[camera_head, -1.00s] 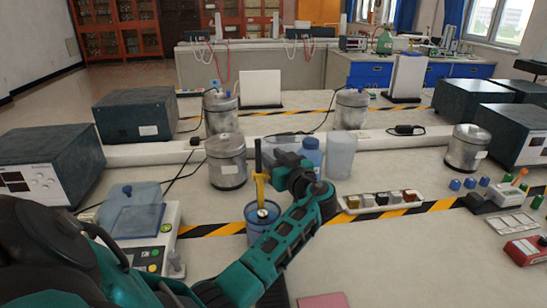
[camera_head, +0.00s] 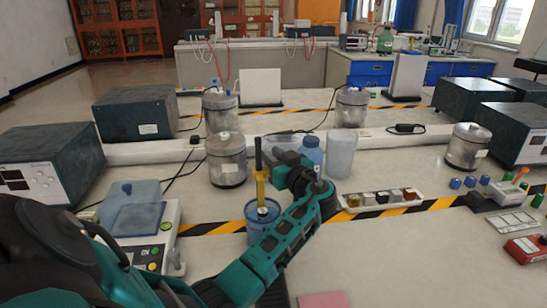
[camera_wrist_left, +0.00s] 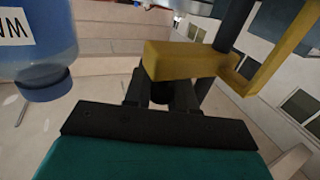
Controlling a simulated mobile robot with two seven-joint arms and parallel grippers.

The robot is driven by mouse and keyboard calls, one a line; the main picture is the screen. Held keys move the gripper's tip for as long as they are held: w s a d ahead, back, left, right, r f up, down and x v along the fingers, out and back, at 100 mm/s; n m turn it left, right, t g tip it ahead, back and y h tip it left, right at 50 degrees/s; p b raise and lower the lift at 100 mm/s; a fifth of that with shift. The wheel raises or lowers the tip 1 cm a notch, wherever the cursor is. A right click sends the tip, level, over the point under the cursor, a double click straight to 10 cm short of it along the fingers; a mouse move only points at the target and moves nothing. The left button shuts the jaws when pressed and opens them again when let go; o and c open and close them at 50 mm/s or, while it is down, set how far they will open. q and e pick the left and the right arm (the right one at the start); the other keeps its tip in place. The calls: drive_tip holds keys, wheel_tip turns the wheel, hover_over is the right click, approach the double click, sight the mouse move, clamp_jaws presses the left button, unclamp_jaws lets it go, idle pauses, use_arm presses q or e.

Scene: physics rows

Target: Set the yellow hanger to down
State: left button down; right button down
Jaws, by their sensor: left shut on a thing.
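The yellow hanger (camera_head: 261,186) is a thin angled bracket on a dark upright rod (camera_head: 258,152), above a blue container (camera_head: 262,226) on the bench. In the left wrist view, the yellow hanger (camera_wrist_left: 185,60) crosses the top middle, with its bent frame to the right beside the dark rod. My left gripper (camera_head: 272,174) reaches it from the right and is shut on the hanger; its dark fingers also show in the left wrist view (camera_wrist_left: 163,92). The contact is partly hidden in the head view. My right gripper is not seen.
A blue bottle (camera_head: 311,155) and a clear beaker (camera_head: 341,155) stand close behind my arm. A metal canister (camera_head: 226,160) stands left of the hanger. A scale (camera_head: 150,235) is at front left, and a strip of small blocks (camera_head: 380,202) lies at right.

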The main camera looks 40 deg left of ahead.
use_arm(q)
wheel_tip(320, 180, down, 5)
drive_tip(key=b, duration=0.5)
drive_tip(key=shift+r, duration=0.2)
drive_tip(key=c, duration=1.3)
unclamp_jaws()
wheel_tip(320, 180, up, 20)
drive_tip(key=shift+p, duration=0.65)
